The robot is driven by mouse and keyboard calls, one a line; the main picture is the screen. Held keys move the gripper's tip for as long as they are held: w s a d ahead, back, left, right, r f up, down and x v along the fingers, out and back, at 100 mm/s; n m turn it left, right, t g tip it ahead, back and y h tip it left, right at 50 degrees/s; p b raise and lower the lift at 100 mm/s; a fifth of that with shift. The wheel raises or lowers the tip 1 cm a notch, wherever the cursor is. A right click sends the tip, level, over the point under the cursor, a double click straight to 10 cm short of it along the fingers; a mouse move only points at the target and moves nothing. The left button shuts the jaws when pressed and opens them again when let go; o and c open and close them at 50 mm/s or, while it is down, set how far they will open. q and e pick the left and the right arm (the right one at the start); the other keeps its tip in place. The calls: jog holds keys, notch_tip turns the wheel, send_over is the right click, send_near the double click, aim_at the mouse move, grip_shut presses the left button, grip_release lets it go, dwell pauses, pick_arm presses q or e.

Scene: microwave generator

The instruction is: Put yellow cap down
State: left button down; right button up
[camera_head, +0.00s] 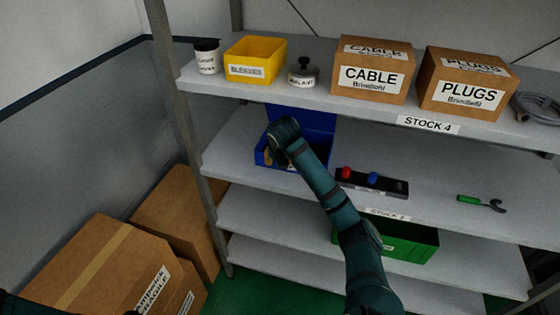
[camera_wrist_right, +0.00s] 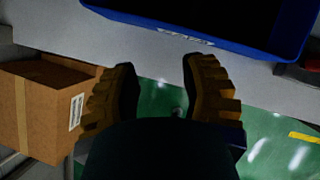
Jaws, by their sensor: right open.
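I cannot make out a yellow cap in either view. A dark block (camera_head: 397,186) on the middle shelf carries a red cap (camera_head: 346,173) and a blue cap (camera_head: 373,178). My right gripper (camera_wrist_right: 158,65) is open, with nothing visible between its ridged tan fingers in the wrist view. In the head view my right wrist and forearm cover most of it, in front of the blue bin (camera_head: 322,151). The blue bin's wall also shows beyond the fingertips in the wrist view (camera_wrist_right: 235,45). The bin's contents are mostly hidden. My left gripper is not in view.
A green-handled wrench (camera_head: 483,203) lies right of the block, with bare shelf between. A green bin (camera_head: 415,243) is on the shelf below. The top shelf holds a yellow bin (camera_head: 256,60) and the CABLE (camera_head: 372,70) and PLUGS (camera_head: 464,83) boxes. Cartons (camera_head: 105,265) stand at left.

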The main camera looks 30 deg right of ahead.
jog(key=w+a+r+n+t, duration=0.3)
jog(key=a+n, duration=0.2)
jog(key=a, duration=0.5)
jog(key=w+a+r+n+t, duration=0.3)
jog(key=a+n, duration=0.1)
jog(key=a, duration=0.6)
jog(key=s+a+f+n+t+y, duration=0.1)
jog(key=s+a+n+y, duration=0.15)
jog(key=a+n, duration=0.5)
jog(key=s+a+f+n+t+y, duration=0.1)
jog(key=s+a+f+n+y, duration=0.2)
jog(key=a, duration=0.7)
jog(key=s+a+f+n+g+y, duration=0.45)
jog(key=s+f+n, duration=0.55)
jog(key=s+n, duration=0.3)
jog(key=s+d+f+n+g+h, duration=0.2)
jog(key=s+d+n+g, duration=0.1)
jog(key=s+d, duration=0.2)
jog(key=s+d+f+n+g+h, duration=0.1)
jog(key=s+d+f+n+g, duration=0.2)
jog(key=s+d, duration=0.3)
jog(key=d+n, duration=0.1)
jog(key=d, duration=0.2)
jog(key=shift+d+f+h, duration=0.25)
jog(key=shift+f+h, duration=0.05)
jog(key=shift+h, duration=0.1)
jog(key=shift+s, duration=0.1)
